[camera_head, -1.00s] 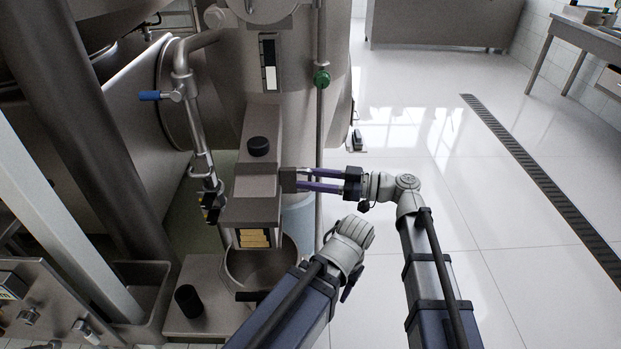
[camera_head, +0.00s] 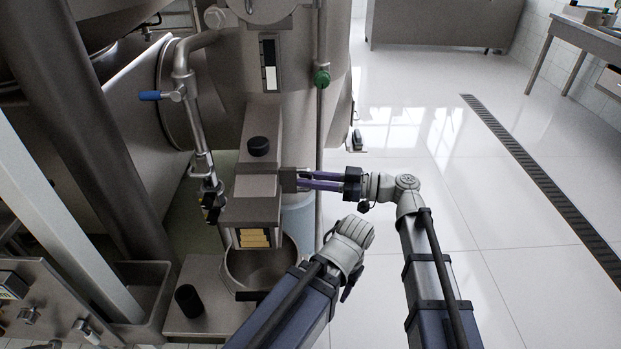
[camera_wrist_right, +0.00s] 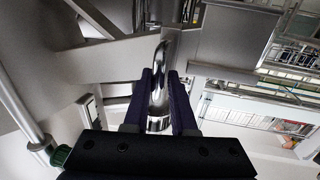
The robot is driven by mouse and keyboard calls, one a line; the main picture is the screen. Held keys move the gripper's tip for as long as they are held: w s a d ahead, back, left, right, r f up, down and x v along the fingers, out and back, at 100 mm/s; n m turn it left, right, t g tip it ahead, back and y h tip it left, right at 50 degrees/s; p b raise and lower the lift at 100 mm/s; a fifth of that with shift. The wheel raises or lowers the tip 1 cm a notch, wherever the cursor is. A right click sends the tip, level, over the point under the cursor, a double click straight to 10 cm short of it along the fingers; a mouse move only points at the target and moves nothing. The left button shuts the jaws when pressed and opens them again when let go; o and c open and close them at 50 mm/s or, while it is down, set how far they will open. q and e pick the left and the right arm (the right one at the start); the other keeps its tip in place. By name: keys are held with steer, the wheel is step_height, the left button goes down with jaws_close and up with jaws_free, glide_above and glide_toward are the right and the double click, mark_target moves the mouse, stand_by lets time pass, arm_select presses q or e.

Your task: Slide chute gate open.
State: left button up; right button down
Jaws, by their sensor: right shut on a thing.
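The grey metal chute (camera_head: 262,135) slopes down with a round black knob on its top. At its lower right side is the gate block (camera_head: 288,180), with a handle sticking out to the right. My right gripper (camera_head: 306,181) reaches in from the right and is shut on this handle. In the right wrist view the shiny curved gate handle (camera_wrist_right: 161,85) sits between the two dark purple fingers (camera_wrist_right: 166,105). The chute's lower mouth (camera_head: 254,238) shows yellow stuff inside. My left arm (camera_head: 345,245) shows at bottom centre, but its fingertips cannot be made out.
A round metal bowl (camera_head: 258,268) stands under the chute mouth. A vertical pipe with a green knob (camera_head: 321,78) rises just behind my right gripper.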

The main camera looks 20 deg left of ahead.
steer(key=shift+w+r, duration=0.1)
steer(key=shift+w, duration=0.25)
stand_by(0.5)
steer(key=shift+d, duration=0.2)
steer(key=d, duration=0.2)
steer(key=w+d, duration=0.1)
steer(key=d, duration=0.2)
steer(key=shift+w+d, duration=0.35)
steer(key=shift+w, duration=0.05)
steer(key=c, duration=1)
jaws_free()
steer(key=shift+d, duration=0.1)
steer(key=shift+c, duration=0.2)
steer(key=shift+o, duration=1)
steer(key=shift+s, duration=0.15)
steer(key=d, duration=0.7)
steer(key=shift+w+d, duration=0.35)
